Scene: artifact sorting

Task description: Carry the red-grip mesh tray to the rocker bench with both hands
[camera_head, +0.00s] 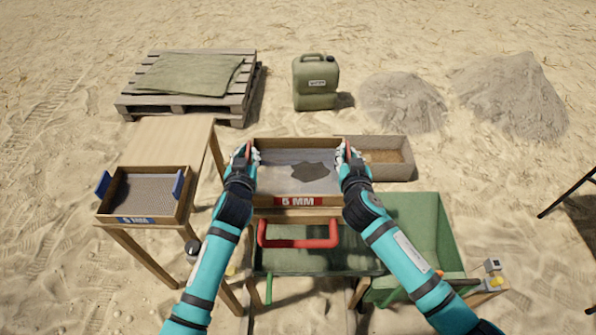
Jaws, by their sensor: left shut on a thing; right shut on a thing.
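The red-grip mesh tray (275,170) has a wooden frame, grey mesh and a red "5 MM" label on its near side. A dark patch of soil (313,170) lies on its mesh. My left gripper (244,155) is shut on its left red grip and my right gripper (346,154) is shut on its right one. The tray looks about level. Just below it in the picture are a wooden frame edge, a red bar handle (299,243) and a green trough (315,262), possibly the rocker bench. I cannot tell whether the tray touches this frame.
A blue-grip mesh tray (145,198) sits on a wooden table (172,140) at left. A green barrow-like tub (418,225) stands at right. Behind are a long box (400,150), a green canister (315,85), a pallet (240,95) and sand heaps (510,95).

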